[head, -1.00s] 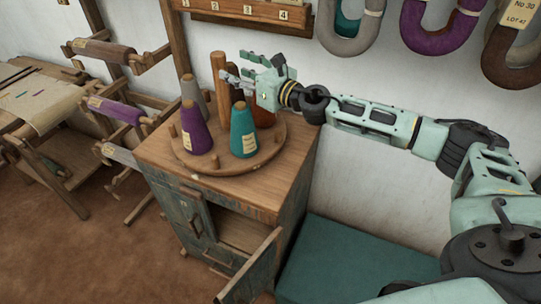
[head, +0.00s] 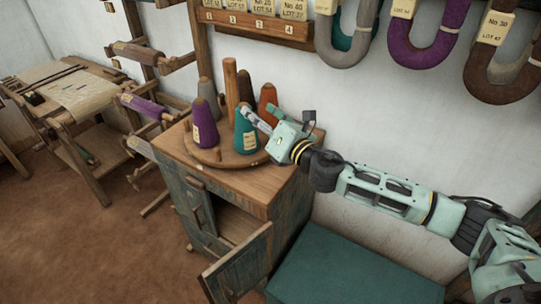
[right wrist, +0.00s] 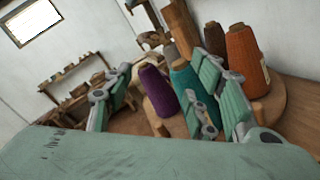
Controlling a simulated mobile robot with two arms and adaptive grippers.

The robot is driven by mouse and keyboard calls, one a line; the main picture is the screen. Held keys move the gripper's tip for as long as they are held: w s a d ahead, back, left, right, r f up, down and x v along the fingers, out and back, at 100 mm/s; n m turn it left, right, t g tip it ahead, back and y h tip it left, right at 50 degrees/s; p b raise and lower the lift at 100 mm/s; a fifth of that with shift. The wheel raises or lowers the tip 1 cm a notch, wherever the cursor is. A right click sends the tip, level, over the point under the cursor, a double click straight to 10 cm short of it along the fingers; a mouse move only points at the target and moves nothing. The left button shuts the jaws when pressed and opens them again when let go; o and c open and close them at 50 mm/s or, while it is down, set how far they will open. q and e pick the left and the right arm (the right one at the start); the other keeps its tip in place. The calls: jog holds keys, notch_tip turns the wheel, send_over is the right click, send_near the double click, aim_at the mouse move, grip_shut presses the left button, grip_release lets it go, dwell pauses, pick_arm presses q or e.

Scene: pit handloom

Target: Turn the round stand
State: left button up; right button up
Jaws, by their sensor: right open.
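The round stand (head: 228,159) is a wooden disc with short pegs at its rim and a thick centre post (head: 231,85). It sits on a wooden cabinet top. It carries a purple cone (head: 205,125), a teal cone (head: 244,138), a grey cone (head: 207,90), a brown cone (head: 245,88) and an orange cone (head: 268,100). My right gripper (head: 277,115) is open at the stand's right side, one finger overlapping the teal cone in the head view. The right wrist view shows its spread fingers (right wrist: 160,98) before the stand (right wrist: 275,104); contact cannot be told. My left gripper is out of view.
The cabinet (head: 190,202) has an open door (head: 240,266) at the front. A teal box (head: 350,272) stands to its right. Yarn hanks (head: 345,42) hang above on the wall. A loom (head: 75,105) and yarn racks stand at the left. Brown floor is clear in front.

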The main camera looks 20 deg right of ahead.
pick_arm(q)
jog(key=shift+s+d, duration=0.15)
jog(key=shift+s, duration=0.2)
pick_arm(e)
jog(key=s+a+f+m+h, duration=0.1)
jog(key=s+f+m+h, duration=0.2)
jog(key=m, duration=0.6)
jog(key=shift+s+a+f+g, duration=0.4)
jog(key=shift+s+f, duration=0.95)
jog(key=shift+f, duration=0.15)
jog(key=shift+c, duration=0.3)
